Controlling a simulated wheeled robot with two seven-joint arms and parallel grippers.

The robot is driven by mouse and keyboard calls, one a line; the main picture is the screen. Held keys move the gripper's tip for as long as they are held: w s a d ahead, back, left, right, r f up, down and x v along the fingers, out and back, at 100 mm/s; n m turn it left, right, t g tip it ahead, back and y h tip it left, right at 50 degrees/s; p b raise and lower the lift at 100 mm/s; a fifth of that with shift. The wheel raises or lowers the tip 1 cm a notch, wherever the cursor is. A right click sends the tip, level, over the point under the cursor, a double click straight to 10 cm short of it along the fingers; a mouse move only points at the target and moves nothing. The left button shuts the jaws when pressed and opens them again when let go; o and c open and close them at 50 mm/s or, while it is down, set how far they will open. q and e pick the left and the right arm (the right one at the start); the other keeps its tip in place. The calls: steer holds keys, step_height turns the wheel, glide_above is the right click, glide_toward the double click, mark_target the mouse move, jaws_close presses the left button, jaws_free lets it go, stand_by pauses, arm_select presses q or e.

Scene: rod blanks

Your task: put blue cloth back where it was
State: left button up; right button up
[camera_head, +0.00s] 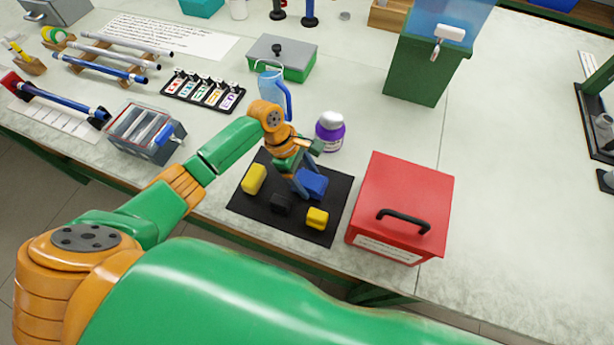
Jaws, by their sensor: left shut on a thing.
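A blue folded piece, which I take for the blue cloth (314,184), is at the right side of a black mat (318,232). My left gripper (302,190) reaches down over the mat and is shut on the blue piece. The gripper hides part of it, and I cannot tell whether it touches the mat. My right gripper is not in view.
A red box (405,195) with a black handle stands just right of the mat. A purple-and-white bottle (330,132) and a light blue jug (270,86) stand behind. The table's right side is mostly clear.

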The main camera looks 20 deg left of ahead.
arm_select(q)
steer(key=shift+f, duration=0.1)
steer(key=o, duration=1.3)
steer(key=p+v, duration=0.1)
steer(key=v, duration=1.1)
